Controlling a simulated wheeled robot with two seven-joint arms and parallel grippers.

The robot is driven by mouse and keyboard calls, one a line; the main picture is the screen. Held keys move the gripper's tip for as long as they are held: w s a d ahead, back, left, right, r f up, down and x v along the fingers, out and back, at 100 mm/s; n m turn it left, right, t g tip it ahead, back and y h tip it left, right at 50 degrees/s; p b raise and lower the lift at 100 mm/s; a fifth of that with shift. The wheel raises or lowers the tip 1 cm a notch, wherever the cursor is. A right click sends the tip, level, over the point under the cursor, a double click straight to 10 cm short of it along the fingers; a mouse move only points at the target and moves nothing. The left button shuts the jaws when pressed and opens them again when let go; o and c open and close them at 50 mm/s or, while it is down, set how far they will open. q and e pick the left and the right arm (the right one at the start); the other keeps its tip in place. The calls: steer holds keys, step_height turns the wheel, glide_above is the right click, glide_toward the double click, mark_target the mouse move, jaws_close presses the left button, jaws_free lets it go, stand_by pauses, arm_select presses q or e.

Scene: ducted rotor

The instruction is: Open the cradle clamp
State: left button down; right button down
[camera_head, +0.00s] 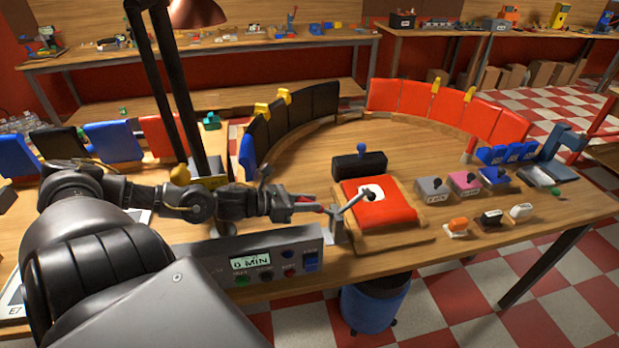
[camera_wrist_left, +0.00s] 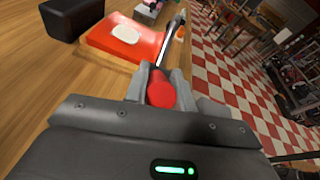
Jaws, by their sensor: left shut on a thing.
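The cradle (camera_head: 425,241) is a wooden base at the table's front edge. A red block (camera_head: 390,208) with a white spot and a dark knob-like part sits on it. The clamp (camera_head: 338,232) is a metal bracket at the cradle's left side, with a thin metal rod slanting up toward the block. My left gripper (camera_head: 322,208) is beside the clamp, shut on its red handle (camera_wrist_left: 161,92), which shows between the fingers in the left wrist view. The metal rod (camera_wrist_left: 174,42) extends beyond the fingertips there. I cannot tell whether the rod touches the block. My right gripper is out of view.
A control box (camera_head: 265,262) with a display reading "0 MIN" stands below my left forearm. A black block (camera_head: 360,164) is behind the cradle. Grey, pink and blue switch boxes (camera_head: 434,190) stand to the right. Curved red panels (camera_head: 413,98) line the back; the table's middle is clear.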

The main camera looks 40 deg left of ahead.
arm_select(q)
steer(key=c, duration=1.2)
jaws_free()
steer(key=shift+o, duration=0.2)
steer(key=shift+p+v, duration=0.3)
steer(key=shift+v, duration=0.5)
steer(key=p+v, duration=0.6)
steer(key=v, duration=0.3)
steer(key=shift+p, duration=0.3)
steer(key=shift+s, duration=0.15)
steer(key=shift+c, duration=0.2)
